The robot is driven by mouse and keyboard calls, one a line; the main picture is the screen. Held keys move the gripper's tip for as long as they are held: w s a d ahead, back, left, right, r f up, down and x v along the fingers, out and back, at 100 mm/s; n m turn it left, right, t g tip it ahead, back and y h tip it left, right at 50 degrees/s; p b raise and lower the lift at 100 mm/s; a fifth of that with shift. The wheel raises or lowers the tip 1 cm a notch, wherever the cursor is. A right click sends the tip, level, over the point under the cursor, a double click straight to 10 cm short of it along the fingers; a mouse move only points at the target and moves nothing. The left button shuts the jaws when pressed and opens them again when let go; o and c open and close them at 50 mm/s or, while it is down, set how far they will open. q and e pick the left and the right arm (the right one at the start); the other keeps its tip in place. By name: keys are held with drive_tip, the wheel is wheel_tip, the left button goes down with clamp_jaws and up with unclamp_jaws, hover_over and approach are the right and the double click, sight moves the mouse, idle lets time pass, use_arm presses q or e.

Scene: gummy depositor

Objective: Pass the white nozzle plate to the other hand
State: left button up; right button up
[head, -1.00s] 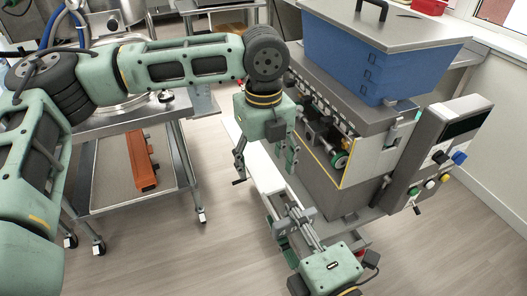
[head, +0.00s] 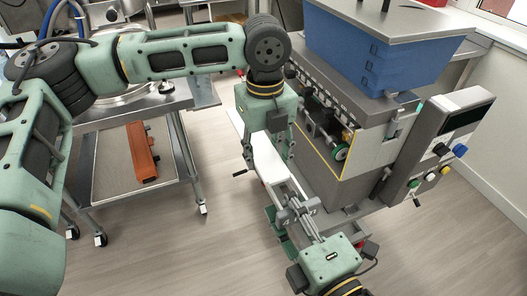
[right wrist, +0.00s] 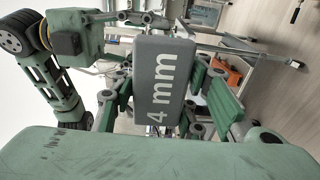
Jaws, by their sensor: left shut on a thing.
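The white nozzle plate (head: 267,160) is a long pale bar in the head view, slanting down from my left gripper toward my right gripper. My left gripper (head: 268,158) points down and is shut on it, with its fingers partly hiding it. My right gripper (head: 290,222) is lower, in front of the depositor. In the right wrist view, a grey end block marked "4 mm" (right wrist: 165,82) lies between the fingers of my right gripper (right wrist: 165,110). These fingers stand apart on both sides of the block, with gaps visible. Whether they touch elsewhere is hidden.
The depositor (head: 345,160) with its blue hopper (head: 372,55) stands close on the right, its control panel (head: 440,140) jutting out. A steel cart (head: 185,150) with an orange part (head: 142,152) on its lower shelf is at the left. Floor is free between.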

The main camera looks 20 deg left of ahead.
drive_tip(key=o, duration=0.6)
drive_tip(key=shift+w+d+f, duration=0.1)
drive_tip(key=shift+d, duration=0.05)
drive_tip(key=shift+c, duration=0.2)
drive_tip(key=d+f+m+t+h, duration=0.1)
drive_tip(key=d+f+m+h, duration=0.1)
drive_tip(key=d, duration=0.5)
drive_tip(key=s+d+f+m+t+h, duration=0.1)
drive_tip(key=d+m+t+h, duration=0.1)
drive_tip(key=d+h, duration=0.3)
drive_tip(key=d+f+m+t+h, duration=0.1)
drive_tip(key=d+m+h, duration=0.3)
drive_tip(key=d, duration=0.7)
drive_tip(key=shift+s+f, duration=0.25)
drive_tip(key=shift+f, duration=0.6)
drive_tip(key=shift+d, duration=0.1)
drive_tip(key=shift+r, duration=0.15)
